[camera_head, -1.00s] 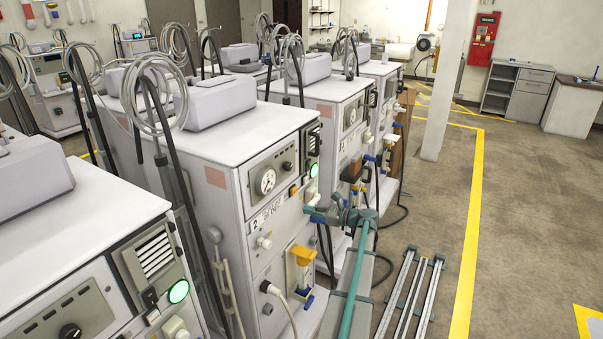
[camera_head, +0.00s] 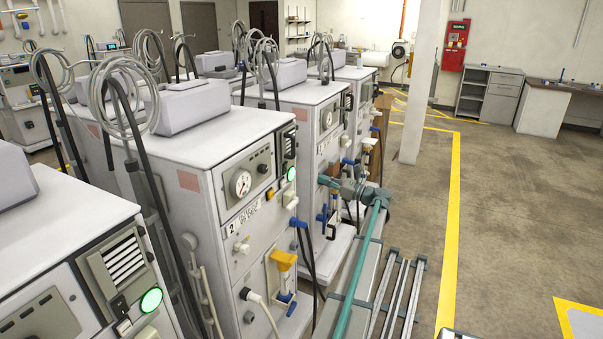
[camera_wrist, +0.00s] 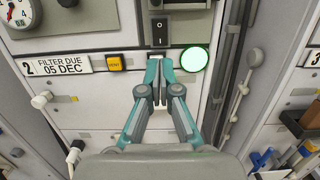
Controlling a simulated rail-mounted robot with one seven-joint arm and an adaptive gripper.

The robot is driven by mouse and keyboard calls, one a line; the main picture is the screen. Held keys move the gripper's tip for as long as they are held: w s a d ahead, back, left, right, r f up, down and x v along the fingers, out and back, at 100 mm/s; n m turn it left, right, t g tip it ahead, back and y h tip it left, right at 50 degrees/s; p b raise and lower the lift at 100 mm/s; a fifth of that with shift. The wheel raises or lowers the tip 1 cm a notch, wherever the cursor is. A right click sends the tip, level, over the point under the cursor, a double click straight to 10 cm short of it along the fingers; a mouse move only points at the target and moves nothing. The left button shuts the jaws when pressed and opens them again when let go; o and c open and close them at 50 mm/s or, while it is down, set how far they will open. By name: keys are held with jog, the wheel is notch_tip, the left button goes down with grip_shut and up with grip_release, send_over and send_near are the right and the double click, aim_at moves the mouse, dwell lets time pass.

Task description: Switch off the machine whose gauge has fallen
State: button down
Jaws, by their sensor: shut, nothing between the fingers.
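Machine 2 (camera_head: 247,235) is a pale cabinet in the middle of the head view, with a round white gauge (camera_head: 240,183) and a lit green lamp (camera_head: 291,174). In the wrist view its label (camera_wrist: 58,66) reads "2 FILTER DUE 05 DEC". The gauge (camera_wrist: 18,12) is cut off there and its needle reading is unclear. A black rocker switch (camera_wrist: 159,32) marked O and I sits above my gripper (camera_wrist: 160,72). The green lamp (camera_wrist: 194,59) is right of the fingertips. My gripper is shut and empty; it also shows in the head view (camera_head: 324,180), in front of the cabinet.
Machine 1 (camera_head: 90,270) stands nearer at the left, with its own lit green lamp (camera_head: 151,300). Another machine with a gauge (camera_head: 327,118) stands beyond machine 2. An orange button (camera_wrist: 115,63) is left of the switch. Open floor (camera_head: 500,200) lies to the right.

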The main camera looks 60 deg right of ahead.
aim_at(286, 166)
jog(key=w+p, duration=0.1)
jog(key=w, duration=0.3)
jog(key=w+r+p, duration=0.1)
jog(key=w, duration=0.4)
jog(key=w+r+p, duration=0.1)
jog(key=w+p, duration=0.1)
jog(key=w, duration=0.2)
jog(key=shift+w+d, duration=0.15)
jog(key=shift+w, duration=0.2)
